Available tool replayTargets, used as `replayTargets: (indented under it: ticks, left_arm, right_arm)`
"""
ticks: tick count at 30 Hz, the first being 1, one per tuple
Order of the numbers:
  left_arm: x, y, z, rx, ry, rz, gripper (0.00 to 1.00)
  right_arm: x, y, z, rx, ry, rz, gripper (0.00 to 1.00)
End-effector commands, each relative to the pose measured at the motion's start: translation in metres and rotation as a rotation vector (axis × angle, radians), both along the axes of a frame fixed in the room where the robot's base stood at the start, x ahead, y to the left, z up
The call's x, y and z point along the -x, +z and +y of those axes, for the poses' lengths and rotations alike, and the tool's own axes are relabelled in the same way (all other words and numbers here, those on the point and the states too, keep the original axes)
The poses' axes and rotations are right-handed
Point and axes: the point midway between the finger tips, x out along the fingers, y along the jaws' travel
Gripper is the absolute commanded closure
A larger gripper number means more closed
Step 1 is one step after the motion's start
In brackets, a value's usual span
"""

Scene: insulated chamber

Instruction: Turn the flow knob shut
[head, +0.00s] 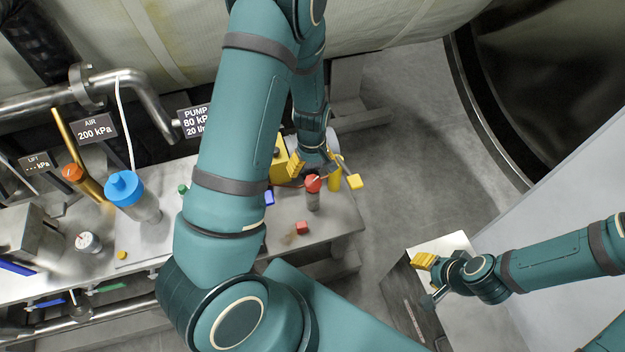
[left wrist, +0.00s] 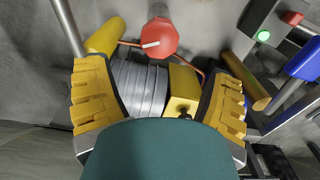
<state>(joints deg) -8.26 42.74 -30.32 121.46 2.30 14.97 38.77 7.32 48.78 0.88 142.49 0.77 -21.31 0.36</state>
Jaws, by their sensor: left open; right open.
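A red round knob (head: 313,183) with a white pointer line sits on a grey stem near the right end of the bench. No readable label marks it as the flow knob. In the left wrist view the red knob (left wrist: 160,38) is at top centre, its white line lying nearly level. My left gripper (head: 325,173) is over the bench's right end, close to the knob. In its wrist view the open yellow fingers (left wrist: 160,100) are spread, with the knob beyond them, not between the pads. My right gripper (head: 428,277) is open, far right, away from the bench.
A silver ribbed cylinder (left wrist: 140,86) and a yellow block (left wrist: 183,90) with copper tubing lie by my left fingers.

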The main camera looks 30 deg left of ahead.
Motion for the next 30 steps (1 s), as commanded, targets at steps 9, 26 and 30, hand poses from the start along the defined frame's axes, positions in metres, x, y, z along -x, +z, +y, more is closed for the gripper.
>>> replayTargets:
  ticks: [9, 26, 30]
  left_arm:
    - [0.0, -0.059, 0.0, 0.0, -0.001, 0.001, 0.17]
    - [-0.001, -0.078, 0.0, 0.0, -0.001, -0.001, 0.18]
    - [0.0, -0.078, 0.0, 0.0, -0.001, -0.001, 0.67]
  right_arm:
    - [0.003, -0.011, 0.001, -0.002, 0.007, 0.007, 0.53]
    - [0.004, -0.013, 0.001, -0.003, 0.009, 0.009, 0.53]
    - [0.004, -0.013, 0.001, -0.003, 0.009, 0.009, 0.53]
